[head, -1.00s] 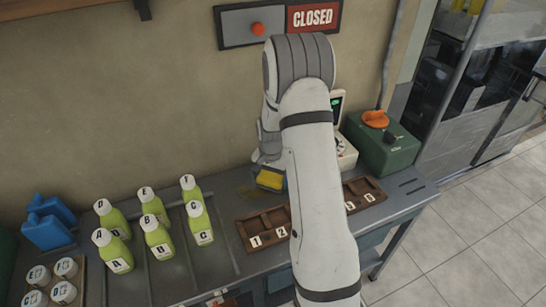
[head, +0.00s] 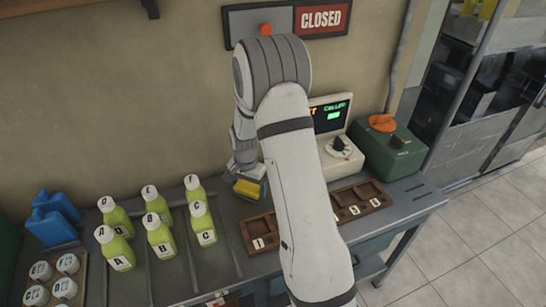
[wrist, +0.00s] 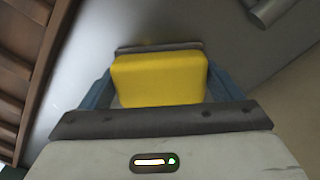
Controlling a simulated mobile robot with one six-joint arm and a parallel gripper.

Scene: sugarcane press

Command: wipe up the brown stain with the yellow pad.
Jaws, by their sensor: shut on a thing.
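My gripper (head: 248,182) is shut on the yellow pad (head: 249,189), low at the metal counter (head: 185,272), left of the wooden tray. The pad also shows in the wrist view (wrist: 160,80), between the two blue-grey fingers. It looks down at or very near the counter; I cannot tell for sure that it touches. I cannot make out the brown stain in either current view; the pad and gripper cover part of the counter there.
Several green bottles (head: 160,238) stand left of the pad. A wooden tray (head: 262,226) with numbered slots lies to the right, partly behind my arm. A monitor unit (head: 341,152) and a green box (head: 388,150) stand further right. Bare counter lies between bottles and tray.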

